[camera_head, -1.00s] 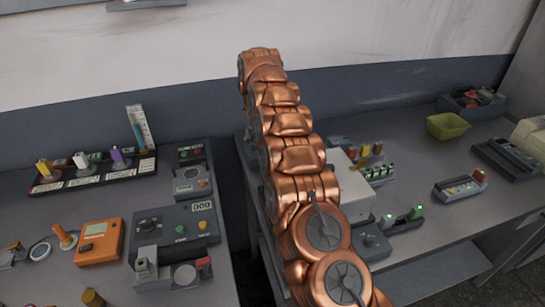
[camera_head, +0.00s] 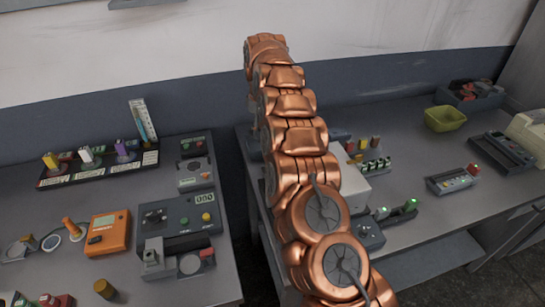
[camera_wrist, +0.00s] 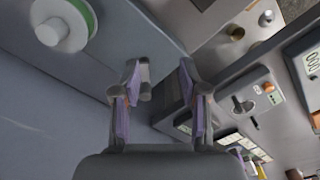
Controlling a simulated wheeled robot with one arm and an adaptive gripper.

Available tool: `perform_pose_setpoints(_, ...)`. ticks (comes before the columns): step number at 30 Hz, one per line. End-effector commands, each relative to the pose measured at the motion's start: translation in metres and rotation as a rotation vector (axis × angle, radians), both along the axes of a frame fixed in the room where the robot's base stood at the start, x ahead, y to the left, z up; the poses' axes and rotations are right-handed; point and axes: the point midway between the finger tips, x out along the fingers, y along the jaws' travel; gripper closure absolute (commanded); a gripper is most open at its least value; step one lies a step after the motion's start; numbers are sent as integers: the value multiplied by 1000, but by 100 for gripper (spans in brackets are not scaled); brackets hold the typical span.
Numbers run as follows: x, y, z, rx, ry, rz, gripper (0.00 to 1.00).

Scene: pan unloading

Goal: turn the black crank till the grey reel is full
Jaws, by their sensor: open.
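In the head view my copper arm hides the gripper, and I cannot make out a reel for certain.
The left bench holds an orange box (camera_head: 107,233), a dark control box (camera_head: 180,215) and a rack of coloured knobs (camera_head: 98,165). The right bench holds a green bowl (camera_head: 445,119) and a dark bin (camera_head: 470,94). A gap separates the benches.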

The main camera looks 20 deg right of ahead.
Motion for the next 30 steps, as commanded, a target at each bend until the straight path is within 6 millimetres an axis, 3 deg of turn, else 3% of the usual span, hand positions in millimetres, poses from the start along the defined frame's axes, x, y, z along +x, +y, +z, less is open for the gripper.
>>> perform_pose_setpoints(9,2,-1,29,-1,-5,-3,57)
perform_pose_setpoints(30,-5,2,55,9,2,-11,57)
